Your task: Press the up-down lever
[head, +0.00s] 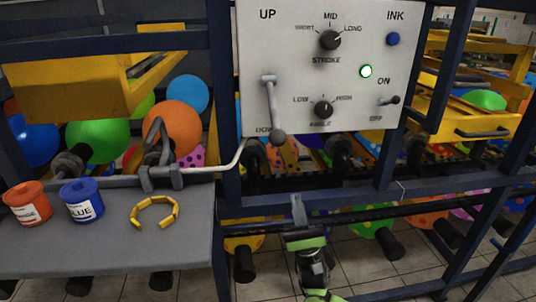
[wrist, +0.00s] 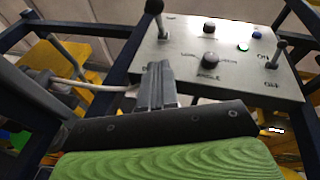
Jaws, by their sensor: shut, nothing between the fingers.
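The up-down lever (head: 272,105) is on the left of the grey control panel (head: 350,90), between the UP and DOWN labels. Its arm hangs down and its round knob is beside the DOWN label. In the wrist view a dark-knobbed lever (wrist: 155,12) stands out from the panel at the top, its upper end near the frame edge. My gripper (head: 298,208) is below the panel in the head view, fingers pointing up, shut and empty. It is apart from the lever, lower and slightly right. In the wrist view my gripper (wrist: 158,75) covers part of the panel's lower left edge.
The panel also has a stroke knob (head: 330,40), an angle knob (head: 323,109), a blue ink button (head: 393,39), a lit green light (head: 366,71) and an on-off switch (head: 390,100). Blue frame bars (head: 450,195) surround it. A grey table (head: 110,245) holds ink cans at left.

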